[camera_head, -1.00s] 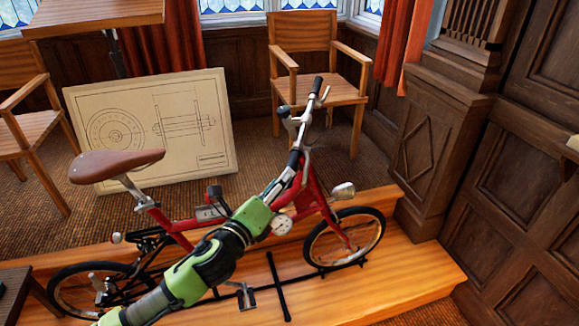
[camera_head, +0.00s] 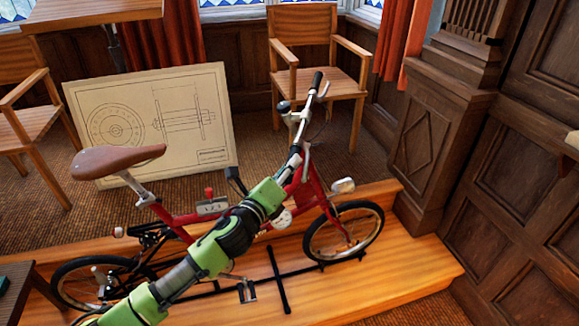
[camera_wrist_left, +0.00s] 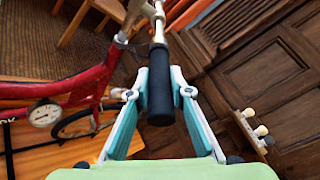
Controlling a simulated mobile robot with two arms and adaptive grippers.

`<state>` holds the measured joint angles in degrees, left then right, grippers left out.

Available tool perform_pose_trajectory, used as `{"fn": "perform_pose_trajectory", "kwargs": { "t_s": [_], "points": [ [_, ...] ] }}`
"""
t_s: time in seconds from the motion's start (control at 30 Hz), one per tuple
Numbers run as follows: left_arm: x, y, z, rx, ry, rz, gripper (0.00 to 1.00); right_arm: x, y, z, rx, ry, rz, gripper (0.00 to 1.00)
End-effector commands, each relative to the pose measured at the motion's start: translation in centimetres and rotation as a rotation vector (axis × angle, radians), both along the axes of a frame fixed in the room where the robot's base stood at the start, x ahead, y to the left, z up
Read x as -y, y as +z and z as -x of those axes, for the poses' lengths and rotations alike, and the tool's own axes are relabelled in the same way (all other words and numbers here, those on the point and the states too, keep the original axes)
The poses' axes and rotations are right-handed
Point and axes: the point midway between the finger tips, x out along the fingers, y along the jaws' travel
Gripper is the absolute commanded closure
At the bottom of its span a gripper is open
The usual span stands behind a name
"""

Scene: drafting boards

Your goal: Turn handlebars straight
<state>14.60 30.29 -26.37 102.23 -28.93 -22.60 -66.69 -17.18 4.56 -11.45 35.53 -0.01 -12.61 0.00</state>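The red bicycle (camera_head: 318,197) stands on a wooden platform, its front wheel (camera_head: 345,234) at the right. Its handlebars (camera_head: 305,117) run up and slightly right, with a black grip (camera_head: 317,80) at the far end. My left gripper (camera_head: 294,163) is at the near end of the handlebars. In the left wrist view, the teal fingers (camera_wrist_left: 160,80) lie on both sides of the near black grip (camera_wrist_left: 159,98) and appear closed on it. The arm hides part of the frame. My right gripper is in neither view.
A framed drawing (camera_head: 150,130) leans behind the bicycle. A wooden armchair (camera_head: 303,30) stands behind the handlebars, with another chair (camera_head: 30,110) at the left. Dark wall panelling (camera_head: 520,160) closes off the right. The platform (camera_head: 410,270) is bare at the front right.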

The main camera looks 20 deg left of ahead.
Motion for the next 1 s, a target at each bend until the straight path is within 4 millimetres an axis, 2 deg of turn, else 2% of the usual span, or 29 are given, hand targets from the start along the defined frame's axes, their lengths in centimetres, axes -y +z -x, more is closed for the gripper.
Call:
{"fn": "perform_pose_trajectory", "kwargs": {
  "t_s": [0.73, 1.0],
  "points": [
    [1.5, 0.7, -0.5, -0.022, 0.074, 0.018, 1.00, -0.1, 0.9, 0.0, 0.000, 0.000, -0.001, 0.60],
    [3.7, 1.7, -1.4, -0.051, 0.173, 0.042, 1.00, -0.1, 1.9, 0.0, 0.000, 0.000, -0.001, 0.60]
  ]
}}
